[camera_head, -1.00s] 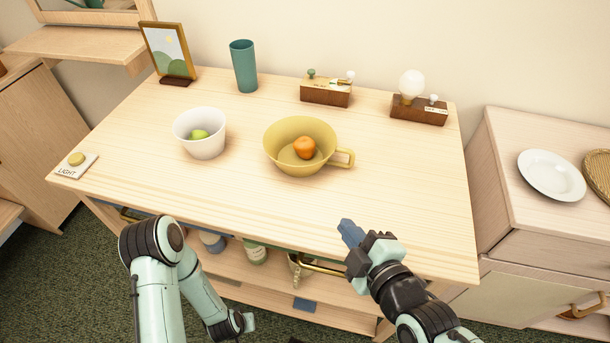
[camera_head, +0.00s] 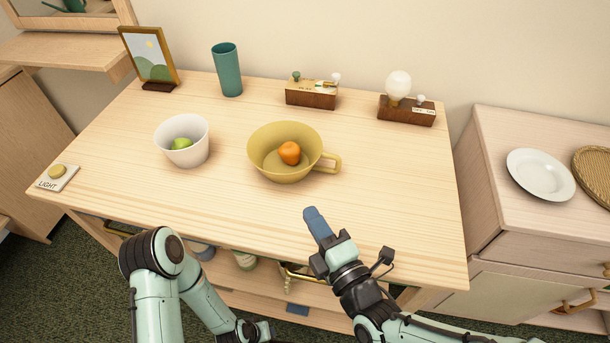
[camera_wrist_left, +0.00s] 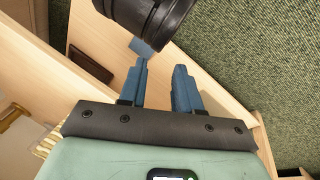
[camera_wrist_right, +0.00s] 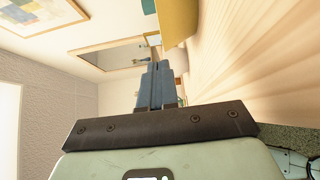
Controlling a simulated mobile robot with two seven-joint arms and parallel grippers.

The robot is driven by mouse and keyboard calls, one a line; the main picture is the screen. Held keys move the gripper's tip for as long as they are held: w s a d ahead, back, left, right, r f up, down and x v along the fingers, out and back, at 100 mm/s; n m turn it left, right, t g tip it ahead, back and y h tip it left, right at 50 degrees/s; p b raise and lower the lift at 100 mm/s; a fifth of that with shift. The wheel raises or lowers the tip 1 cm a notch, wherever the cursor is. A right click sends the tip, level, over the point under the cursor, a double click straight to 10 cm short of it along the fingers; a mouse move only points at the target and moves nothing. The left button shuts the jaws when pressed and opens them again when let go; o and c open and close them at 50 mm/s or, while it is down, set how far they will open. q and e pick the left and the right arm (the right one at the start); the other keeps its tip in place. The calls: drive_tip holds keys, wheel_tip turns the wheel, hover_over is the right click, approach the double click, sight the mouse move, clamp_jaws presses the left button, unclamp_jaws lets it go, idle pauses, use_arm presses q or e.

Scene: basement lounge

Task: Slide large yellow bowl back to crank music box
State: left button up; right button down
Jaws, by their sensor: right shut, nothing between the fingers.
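The large yellow bowl (camera_head: 262,163) stands upright on the table, its handle pointing right, with an orange fruit (camera_head: 289,153) inside. A yellow surface at the top of the right wrist view (camera_wrist_right: 178,20) appears to be the bowl. The small wooden box with a green knob and a white-knobbed crank (camera_head: 312,99), apparently the music box, stands behind the bowl at the table's back. My right gripper (camera_head: 311,212) is shut and empty, in front of the bowl and apart from it. My left gripper (camera_wrist_left: 160,72) is open and empty, low by the table's front.
A white bowl (camera_head: 182,156) with a green fruit stands left of the yellow bowl. A teal cup (camera_head: 228,70), picture frame (camera_head: 150,58) and bulb box (camera_head: 407,112) line the back. A light button (camera_head: 57,175) is at the left edge. Table between bowl and music box is clear.

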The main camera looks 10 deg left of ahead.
sight(314, 161)
drive_tip(key=x, duration=0.6)
drive_tip(key=shift+f+p, duration=0.2)
drive_tip(key=shift+p, duration=0.1)
use_arm(q)
drive_tip(key=shift+s+d+r+g, duration=0.15)
drive_tip(key=shift+s+d+r, duration=0.1)
drive_tip(key=shift+s, duration=0.3)
drive_tip(key=shift+s+d+r+g, duration=0.15)
drive_tip(key=shift+s+d+r, duration=0.1)
drive_tip(key=shift+s, duration=0.25)
use_arm(e)
drive_tip(key=shift+w+d, duration=0.2)
drive_tip(key=shift+w, duration=1.85)
